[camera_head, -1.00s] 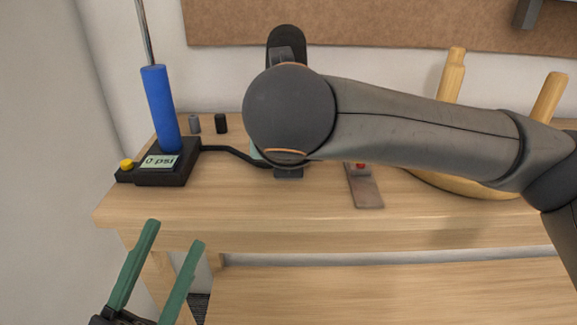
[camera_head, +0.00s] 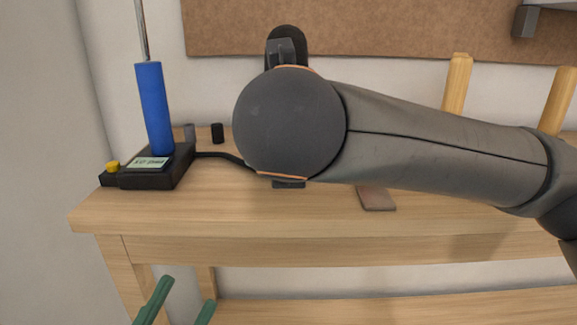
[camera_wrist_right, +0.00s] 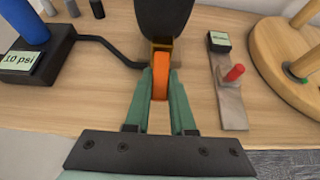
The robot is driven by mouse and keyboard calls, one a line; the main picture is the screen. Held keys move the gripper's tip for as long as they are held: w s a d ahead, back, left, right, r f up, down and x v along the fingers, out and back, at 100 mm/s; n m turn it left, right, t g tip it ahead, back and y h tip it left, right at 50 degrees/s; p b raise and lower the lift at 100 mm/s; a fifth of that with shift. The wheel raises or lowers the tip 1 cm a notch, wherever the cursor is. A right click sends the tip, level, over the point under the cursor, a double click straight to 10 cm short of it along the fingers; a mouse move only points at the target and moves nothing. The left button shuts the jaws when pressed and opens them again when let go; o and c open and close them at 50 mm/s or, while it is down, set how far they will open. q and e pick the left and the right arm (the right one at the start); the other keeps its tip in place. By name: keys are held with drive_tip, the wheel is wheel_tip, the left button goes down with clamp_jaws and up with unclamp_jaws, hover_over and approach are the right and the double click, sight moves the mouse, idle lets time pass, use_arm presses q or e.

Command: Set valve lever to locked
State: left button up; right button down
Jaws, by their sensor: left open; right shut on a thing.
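In the right wrist view an orange lever (camera_wrist_right: 160,77) stands up at the end of a black hose, in front of a dark rounded part (camera_wrist_right: 163,18). My right gripper (camera_wrist_right: 160,88) has its green fingers shut on this lever. In the head view my right arm hides the lever and gripper. The hose (camera_wrist_right: 108,46) runs to a black pump base (camera_wrist_right: 38,65) whose display (camera_wrist_right: 20,60) reads 10 psi. My left gripper (camera_head: 180,306) is open and empty at the lower left, below the table top.
A blue cylinder (camera_head: 154,108) stands on the pump base, beside a yellow button (camera_head: 112,166). Right of the lever is a grey plate (camera_wrist_right: 230,104) with a red peg (camera_wrist_right: 234,73) and small black box. A round wooden base (camera_wrist_right: 268,50) with posts stands further right. The wooden table's (camera_head: 230,210) front is clear.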

idle(0.4)
drive_tip(key=c, duration=0.8)
unclamp_jaws()
drive_tip(key=shift+o, duration=0.2)
drive_tip(key=shift+s, duration=0.1)
drive_tip(key=p+v, duration=0.2)
drive_tip(key=v, duration=1)
drive_tip(key=shift+s, duration=0.15)
drive_tip(key=shift+r, duration=0.1)
